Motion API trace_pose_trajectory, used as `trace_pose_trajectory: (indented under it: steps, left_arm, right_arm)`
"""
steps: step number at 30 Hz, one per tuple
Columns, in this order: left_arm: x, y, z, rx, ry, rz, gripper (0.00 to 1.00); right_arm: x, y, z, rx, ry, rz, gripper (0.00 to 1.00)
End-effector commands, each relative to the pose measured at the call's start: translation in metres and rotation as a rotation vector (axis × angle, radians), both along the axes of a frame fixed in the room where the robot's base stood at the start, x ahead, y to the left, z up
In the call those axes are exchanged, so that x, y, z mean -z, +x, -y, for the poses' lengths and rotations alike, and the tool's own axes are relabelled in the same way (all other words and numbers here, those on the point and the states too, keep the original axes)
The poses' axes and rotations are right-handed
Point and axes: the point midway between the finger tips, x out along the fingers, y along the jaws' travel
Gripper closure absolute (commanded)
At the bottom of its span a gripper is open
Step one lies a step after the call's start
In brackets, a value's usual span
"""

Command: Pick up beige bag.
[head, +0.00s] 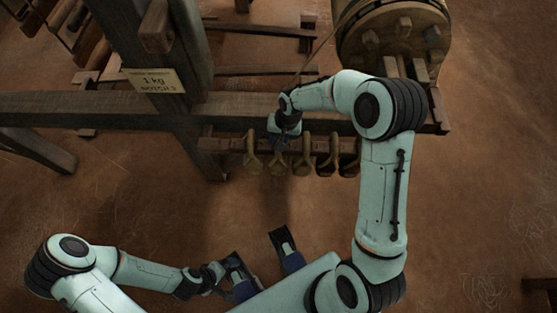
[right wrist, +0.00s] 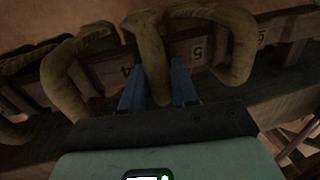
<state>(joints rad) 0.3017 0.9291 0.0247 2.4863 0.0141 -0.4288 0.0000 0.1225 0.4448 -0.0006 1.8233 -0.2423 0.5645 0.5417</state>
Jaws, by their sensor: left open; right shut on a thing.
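Several beige bags hang in a row from a wooden rail under the loom beam, one of them (head: 304,160) in the middle of the row. My right gripper (head: 280,143) is at the rail, at the top of a beige bag (head: 278,166) near the row's left end. In the right wrist view, its blue fingers (right wrist: 158,92) are on either side of the beige bag (right wrist: 150,55), shut on it; the bag is still at the rail. My left gripper (head: 263,262) is open and empty, low in the head view, away from the bags.
A dark wooden post (head: 178,70) bears a sign (head: 153,81) reading "1 kg, notch 3". A wooden drum (head: 392,35) stands at the top right. The rail (right wrist: 215,50) carries numbers. Neighbouring bags hang close on both sides.

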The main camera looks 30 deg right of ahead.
Motion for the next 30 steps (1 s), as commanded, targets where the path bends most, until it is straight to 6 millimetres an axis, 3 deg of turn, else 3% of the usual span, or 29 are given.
trace_pose_trajectory:
  steps: [11, 25, 30]
  left_arm:
    - [-0.001, 0.0, 0.0, 0.0, 0.0, 0.0, 0.0]
    - [-0.006, -0.003, 0.0, 0.002, -0.001, -0.009, 0.0]
    - [-0.005, -0.003, 0.0, 0.002, -0.001, -0.009, 0.0]
  right_arm:
    - [-0.005, 0.002, 0.0, 0.0, 0.0, 0.006, 1.0]
    - [-0.04, 0.002, 0.0, 0.0, 0.0, 0.008, 1.0]
    - [-0.037, -0.011, -0.008, -0.002, 0.0, 0.003, 1.0]
